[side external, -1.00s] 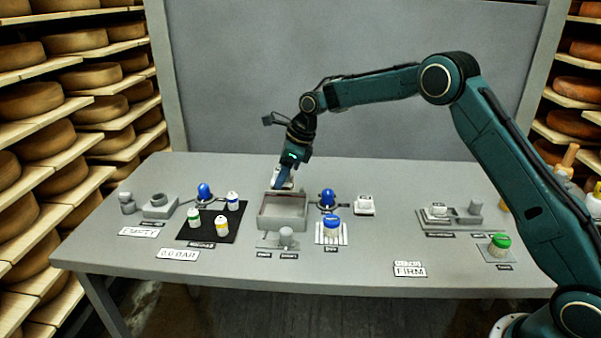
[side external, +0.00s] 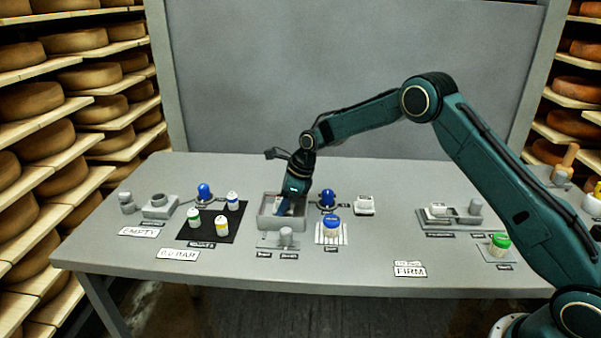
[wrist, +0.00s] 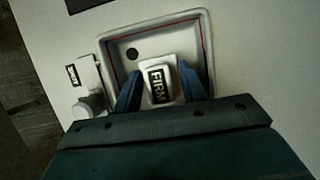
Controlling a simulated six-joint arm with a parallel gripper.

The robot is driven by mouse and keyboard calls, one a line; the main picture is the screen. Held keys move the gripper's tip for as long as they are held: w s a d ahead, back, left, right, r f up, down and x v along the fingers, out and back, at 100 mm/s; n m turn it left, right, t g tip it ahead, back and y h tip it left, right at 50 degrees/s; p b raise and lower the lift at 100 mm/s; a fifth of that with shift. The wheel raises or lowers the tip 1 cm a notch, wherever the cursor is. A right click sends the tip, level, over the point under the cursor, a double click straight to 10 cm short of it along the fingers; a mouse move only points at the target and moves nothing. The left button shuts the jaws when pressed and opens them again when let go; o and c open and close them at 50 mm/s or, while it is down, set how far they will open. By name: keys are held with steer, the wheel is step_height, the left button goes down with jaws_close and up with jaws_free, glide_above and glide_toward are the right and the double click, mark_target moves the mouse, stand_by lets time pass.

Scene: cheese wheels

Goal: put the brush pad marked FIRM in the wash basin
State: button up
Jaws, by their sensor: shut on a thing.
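The brush pad marked FIRM (wrist: 157,82) is a small white block with a black label, seen in the wrist view between my two blue fingers. My gripper (wrist: 158,85) is shut on it. The wash basin (wrist: 205,45) is a grey rectangular tray with a red line inside its wall; the pad and fingertips are inside its outline. In the side view my gripper (side external: 290,208) reaches down into the basin (side external: 265,220), and the pad is mostly hidden there. I cannot tell whether the pad touches the basin floor.
A blue-domed item (side external: 327,197) stands just right of the basin, and a blue-lidded jar (side external: 332,222) stands in front of that. A black mat (side external: 228,232) with several small bottles lies to the left. A grey knob (side external: 286,236) stands before the basin. Another white block (side external: 364,204) sits farther right.

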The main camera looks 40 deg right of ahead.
steer(key=shift+f, duration=0.35)
steer(key=shift+f, duration=0.15)
steer(key=o, duration=1)
steer(key=v, duration=1.2)
